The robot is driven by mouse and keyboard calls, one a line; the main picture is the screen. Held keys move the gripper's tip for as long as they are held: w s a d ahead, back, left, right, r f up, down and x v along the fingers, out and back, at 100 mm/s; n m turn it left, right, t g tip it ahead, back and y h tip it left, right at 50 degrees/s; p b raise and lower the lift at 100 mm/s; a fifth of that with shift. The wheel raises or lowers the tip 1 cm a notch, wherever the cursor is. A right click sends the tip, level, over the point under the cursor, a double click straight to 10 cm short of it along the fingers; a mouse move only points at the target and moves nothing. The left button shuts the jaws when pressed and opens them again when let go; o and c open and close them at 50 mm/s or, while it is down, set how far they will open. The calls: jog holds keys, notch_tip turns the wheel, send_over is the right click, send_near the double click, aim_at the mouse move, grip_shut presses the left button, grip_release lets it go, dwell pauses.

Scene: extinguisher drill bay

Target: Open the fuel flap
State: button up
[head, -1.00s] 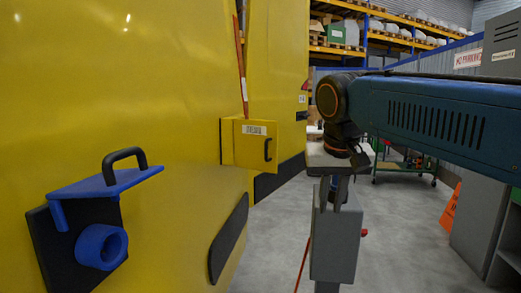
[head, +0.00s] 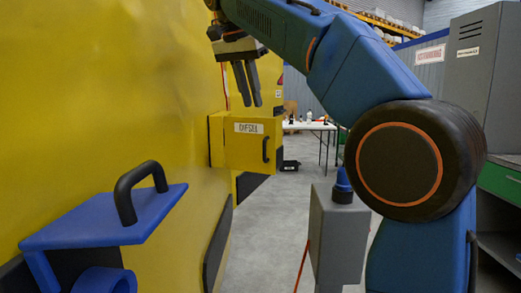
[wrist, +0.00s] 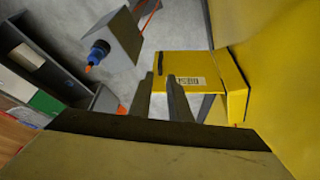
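The yellow fuel flap (head: 250,145) with a "DIESEL" label and a black handle (head: 265,149) is on a yellow box standing out from the yellow vehicle side. It looks shut. In the wrist view the flap (wrist: 172,68) lies beyond my fingertips, with the dark handle at its left edge. My gripper (head: 251,104) points down and appears just above the flap in the head view; its two fingers are apart with nothing between them. They also show in the wrist view (wrist: 160,76). No contact with the flap or handle is visible.
A raised blue lid (head: 105,215) with a black handle is on the vehicle at front left. A white table (head: 318,127) is behind.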

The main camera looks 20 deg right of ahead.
aim_at(264, 160)
jog(key=x, duration=1.7)
jog(key=shift+f, duration=0.15)
grip_shut()
